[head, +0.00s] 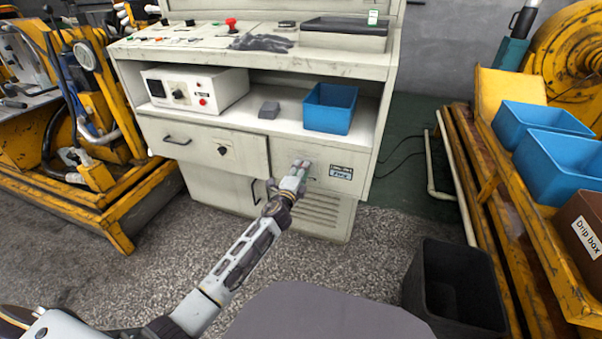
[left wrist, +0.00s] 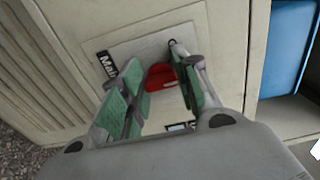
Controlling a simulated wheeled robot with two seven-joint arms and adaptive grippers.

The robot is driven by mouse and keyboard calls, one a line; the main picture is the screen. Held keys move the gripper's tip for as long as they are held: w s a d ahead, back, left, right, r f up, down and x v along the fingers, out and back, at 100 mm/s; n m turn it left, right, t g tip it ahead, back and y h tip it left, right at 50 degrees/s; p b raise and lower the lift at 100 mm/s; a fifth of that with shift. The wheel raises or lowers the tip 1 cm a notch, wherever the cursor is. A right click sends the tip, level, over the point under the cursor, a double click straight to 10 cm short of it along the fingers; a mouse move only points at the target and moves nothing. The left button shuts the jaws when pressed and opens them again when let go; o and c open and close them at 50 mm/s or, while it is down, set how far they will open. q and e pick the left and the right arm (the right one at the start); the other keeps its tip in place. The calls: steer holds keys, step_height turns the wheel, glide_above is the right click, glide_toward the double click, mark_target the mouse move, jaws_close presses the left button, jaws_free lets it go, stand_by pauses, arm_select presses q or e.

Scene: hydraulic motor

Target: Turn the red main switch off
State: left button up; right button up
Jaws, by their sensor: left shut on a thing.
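The red main switch (left wrist: 163,76) sits on a light plate on the cabinet's lower front panel, beside a dark label that starts with "Mai" (left wrist: 107,63). My left gripper (head: 295,173) reaches this panel from below in the head view. In the left wrist view the green-padded fingers (left wrist: 155,88) stand on either side of the red switch and are shut on it. In the head view the gripper hides the switch. My right gripper is not in view.
The beige cabinet (head: 230,153) has a shelf with a white control box (head: 195,90), a small grey block (head: 269,110) and a blue bin (head: 330,108). A black bin (head: 455,285) stands on the floor at right. Yellow machinery flanks both sides.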

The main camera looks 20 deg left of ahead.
arm_select(q)
steer(key=shift+f+n+p, duration=0.2)
steer(key=shift+n+p, duration=1.25)
steer(key=shift+n, duration=3.05)
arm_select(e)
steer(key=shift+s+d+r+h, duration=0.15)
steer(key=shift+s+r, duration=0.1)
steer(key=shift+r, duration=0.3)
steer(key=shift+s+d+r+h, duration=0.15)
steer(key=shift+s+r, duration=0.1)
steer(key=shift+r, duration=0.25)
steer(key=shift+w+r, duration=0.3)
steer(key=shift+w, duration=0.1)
arm_select(q)
steer(key=o, duration=1)
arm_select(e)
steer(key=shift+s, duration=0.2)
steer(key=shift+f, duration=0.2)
